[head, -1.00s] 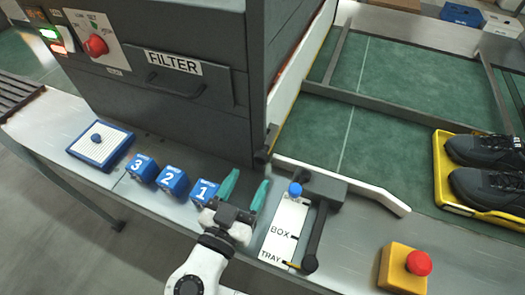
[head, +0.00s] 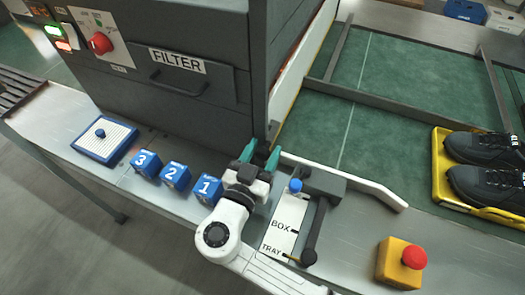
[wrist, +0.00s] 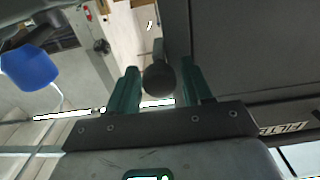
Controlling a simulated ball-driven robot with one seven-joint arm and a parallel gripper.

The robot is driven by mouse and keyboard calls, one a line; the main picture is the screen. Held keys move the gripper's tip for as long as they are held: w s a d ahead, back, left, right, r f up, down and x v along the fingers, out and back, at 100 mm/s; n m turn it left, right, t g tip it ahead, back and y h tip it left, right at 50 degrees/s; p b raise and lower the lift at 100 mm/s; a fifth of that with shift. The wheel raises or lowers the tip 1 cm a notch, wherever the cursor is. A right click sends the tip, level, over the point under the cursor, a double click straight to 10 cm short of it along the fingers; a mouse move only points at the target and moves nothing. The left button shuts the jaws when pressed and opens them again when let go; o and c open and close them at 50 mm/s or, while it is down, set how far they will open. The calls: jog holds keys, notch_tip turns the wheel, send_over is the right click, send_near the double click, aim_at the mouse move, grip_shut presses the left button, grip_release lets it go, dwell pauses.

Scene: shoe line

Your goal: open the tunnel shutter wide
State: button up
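The tunnel is the dark grey housing (head: 180,110) marked FILTER. Its right end faces the green belt; I cannot clearly make out the shutter or how far it is open. A dark handle with a round knob (wrist: 158,80) is at the tunnel's near right corner. My gripper (head: 261,154) is at that corner, its green fingers open. In the wrist view my gripper (wrist: 160,88) has the knob between its fingers, with gaps on both sides. In the head view my gripper hides most of the handle.
Blue blocks 1 (head: 209,187), 2 (head: 176,176) and 3 (head: 146,164) stand left of my gripper. A BOX/TRAY lever (head: 314,230) is close on the right. Beyond are a red-topped yellow button box (head: 398,265) and a yellow tray (head: 440,180) holding black shoes.

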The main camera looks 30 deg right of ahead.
grip_shut()
dwell(0.3)
notch_tip(320, 180, up, 19)
jog(key=p, duration=0.5)
jog(key=shift+o, duration=1.1)
grip_release()
jog(key=b+v, duration=0.2)
jog(key=v, duration=0.9)
jog(key=shift+b, duration=0.3)
